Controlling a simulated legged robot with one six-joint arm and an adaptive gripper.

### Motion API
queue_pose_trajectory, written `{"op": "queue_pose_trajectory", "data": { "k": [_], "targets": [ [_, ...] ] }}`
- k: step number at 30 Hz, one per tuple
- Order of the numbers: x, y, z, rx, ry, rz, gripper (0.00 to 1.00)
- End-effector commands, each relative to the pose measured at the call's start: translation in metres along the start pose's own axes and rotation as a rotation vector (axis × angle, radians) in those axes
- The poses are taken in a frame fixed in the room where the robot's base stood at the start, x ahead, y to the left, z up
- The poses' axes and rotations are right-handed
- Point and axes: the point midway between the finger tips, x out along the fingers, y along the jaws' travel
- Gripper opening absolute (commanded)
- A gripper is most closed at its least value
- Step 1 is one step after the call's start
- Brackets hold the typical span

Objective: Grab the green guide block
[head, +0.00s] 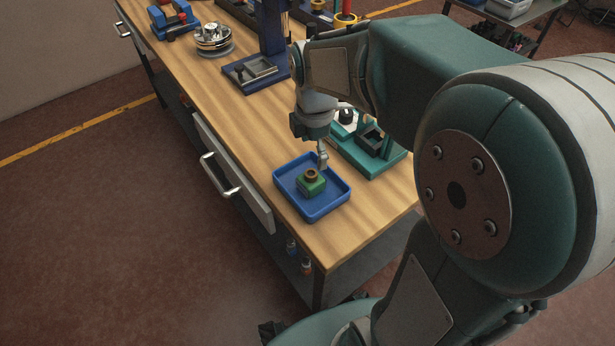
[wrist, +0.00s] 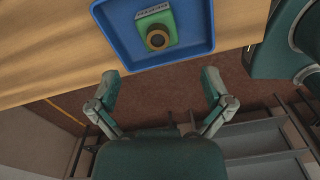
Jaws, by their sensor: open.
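The green guide block (head: 311,183) sits in a blue tray (head: 325,211) near the front end of the wooden bench. It has a brown ring on top. In the wrist view the block (wrist: 166,22) lies at the top of the picture inside the tray (wrist: 196,48), clear of the tray walls. My gripper (head: 323,158) is above the far side of the tray in the head view, apart from the block. In the wrist view my gripper (wrist: 160,88) is open and empty, its fingers spread wide below the tray in the picture.
A teal fixture (head: 376,158) stands right beside the tray. A blue press (head: 273,45), a metal disc stack (head: 214,39) and a blue-and-red vise (head: 172,19) stand farther along the bench. Bare wood (head: 250,135) lies left of the tray.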

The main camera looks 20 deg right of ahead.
Motion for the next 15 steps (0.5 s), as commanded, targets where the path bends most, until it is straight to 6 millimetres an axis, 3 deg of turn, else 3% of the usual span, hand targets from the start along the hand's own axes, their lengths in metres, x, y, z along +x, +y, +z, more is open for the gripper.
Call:
{"op": "queue_pose_trajectory", "data": {
  "k": [4,15],
  "targets": [
    [0.027,0.000,-0.003,0.000,-0.003,-0.006,1.00],
    [0.068,0.003,-0.009,0.001,-0.006,-0.006,1.00]
  ]
}}
